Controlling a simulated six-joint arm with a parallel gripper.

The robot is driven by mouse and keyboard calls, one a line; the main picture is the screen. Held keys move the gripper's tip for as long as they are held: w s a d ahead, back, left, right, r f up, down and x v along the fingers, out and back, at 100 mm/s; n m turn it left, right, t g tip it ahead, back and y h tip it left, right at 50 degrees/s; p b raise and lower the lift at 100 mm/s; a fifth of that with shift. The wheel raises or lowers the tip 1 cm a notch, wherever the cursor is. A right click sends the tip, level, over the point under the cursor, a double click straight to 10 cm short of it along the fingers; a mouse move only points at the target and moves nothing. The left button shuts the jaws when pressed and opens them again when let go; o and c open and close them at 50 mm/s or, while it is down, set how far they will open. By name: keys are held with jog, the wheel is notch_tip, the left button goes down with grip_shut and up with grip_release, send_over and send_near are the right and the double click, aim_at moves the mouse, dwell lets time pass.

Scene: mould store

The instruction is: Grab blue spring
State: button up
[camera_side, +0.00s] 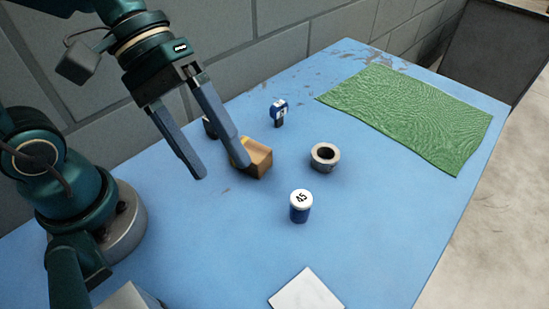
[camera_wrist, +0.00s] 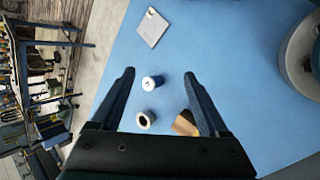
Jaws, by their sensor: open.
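A short blue cylinder with a white top marked "45" (camera_side: 299,208) stands upright on the blue table. A smaller blue piece with a white label and dark foot (camera_side: 279,111) stands farther back. I cannot tell a spring's coils on either. My gripper (camera_side: 222,170) is open and empty, above the table and left of the white-topped cylinder in the side view. In the wrist view, the white-topped cylinder (camera_wrist: 152,83) shows between the fingers of my gripper (camera_wrist: 160,73), apart from them. The labelled blue piece is not clearly visible there.
A tan block (camera_side: 256,160) lies beyond my gripper, partly hidden by a finger. A grey ring (camera_side: 325,157) sits right of it, and a dark item (camera_side: 210,128) is mostly hidden. A green mat (camera_side: 410,117) covers the far right. A white plate (camera_side: 306,291) lies in front.

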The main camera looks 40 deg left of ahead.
aim_at(312, 223)
jog(key=w+f+n+h, duration=0.2)
jog(key=f+n, duration=0.1)
jog(key=n, duration=0.2)
jog(key=w+f+n+t+h, duration=0.1)
jog(key=w+f+n+h, duration=0.1)
jog(key=w+f+n, duration=0.1)
jog(key=w+a+f+n+h, duration=0.1)
jog(key=w+f+n+h, duration=0.1)
jog(key=n, duration=0.4)
jog(key=shift+w+f+n+t, duration=0.3)
jog(key=shift+w+f+t, duration=0.15)
jog(key=shift+f, duration=0.55)
jog(key=shift+x, duration=5.9)
grip_shut()
